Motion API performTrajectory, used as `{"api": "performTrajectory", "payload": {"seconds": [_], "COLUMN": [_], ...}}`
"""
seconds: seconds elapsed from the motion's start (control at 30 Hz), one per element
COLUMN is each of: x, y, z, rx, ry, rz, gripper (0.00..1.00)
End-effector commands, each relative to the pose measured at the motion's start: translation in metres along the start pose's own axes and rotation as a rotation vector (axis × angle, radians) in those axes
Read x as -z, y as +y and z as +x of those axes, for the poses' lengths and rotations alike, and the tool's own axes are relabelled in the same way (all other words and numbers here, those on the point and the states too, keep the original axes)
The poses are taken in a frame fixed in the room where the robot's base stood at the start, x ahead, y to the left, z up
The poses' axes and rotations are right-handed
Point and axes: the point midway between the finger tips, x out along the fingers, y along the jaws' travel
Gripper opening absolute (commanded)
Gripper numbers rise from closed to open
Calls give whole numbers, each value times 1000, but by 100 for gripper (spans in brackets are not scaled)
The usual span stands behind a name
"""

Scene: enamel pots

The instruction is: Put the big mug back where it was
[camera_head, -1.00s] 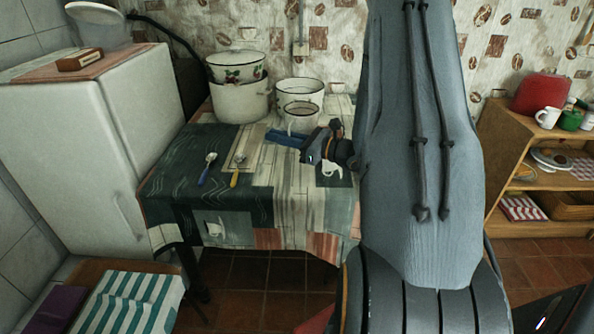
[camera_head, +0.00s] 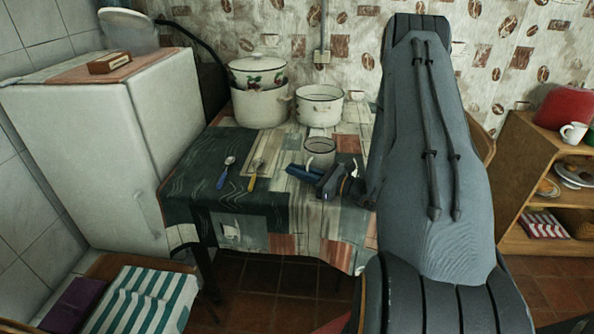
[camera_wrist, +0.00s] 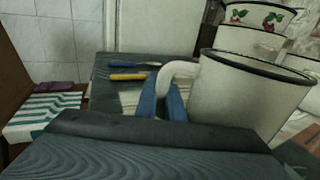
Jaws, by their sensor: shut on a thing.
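The big mug (camera_head: 320,152) is white-grey with a dark rim. It is upright over the right middle of the table (camera_head: 274,196), in front of the white pot. I cannot tell whether its base touches the cloth. My gripper (camera_head: 302,172) is at the mug's near left side, with its blue fingers shut on the handle. In the wrist view the big mug (camera_wrist: 248,98) fills the right side, and its handle (camera_wrist: 180,72) sits between the blue fingers of my gripper (camera_wrist: 163,98).
A white pot (camera_head: 319,106) and stacked pots (camera_head: 260,106) stand at the table's back. A blue-handled spoon (camera_head: 225,172) and a yellow-handled one (camera_head: 255,175) lie left of my gripper. A white fridge (camera_head: 95,150) stands left, a wooden shelf (camera_head: 510,165) right.

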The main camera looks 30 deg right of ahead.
Motion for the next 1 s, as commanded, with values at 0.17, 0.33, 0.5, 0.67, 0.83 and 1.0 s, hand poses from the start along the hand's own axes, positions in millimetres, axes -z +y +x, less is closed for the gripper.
{"api": "performTrajectory", "payload": {"seconds": [0.17, 0.33, 0.5, 0.67, 0.83, 1.0], "x": [-1, 3, 2, 1, 0, 0], "y": [0, 0, 0, 0, -2, -2], "z": [0, 0, 0, 0, -12, -45], "rx": [0, 0, 0, 0, 4, 6], "ry": [-2, 0, 0, 0, 0, -1], "rz": [-2, 0, 0, -1, -1, -1], "gripper": [0, 13, 27, 27, 27, 27]}}
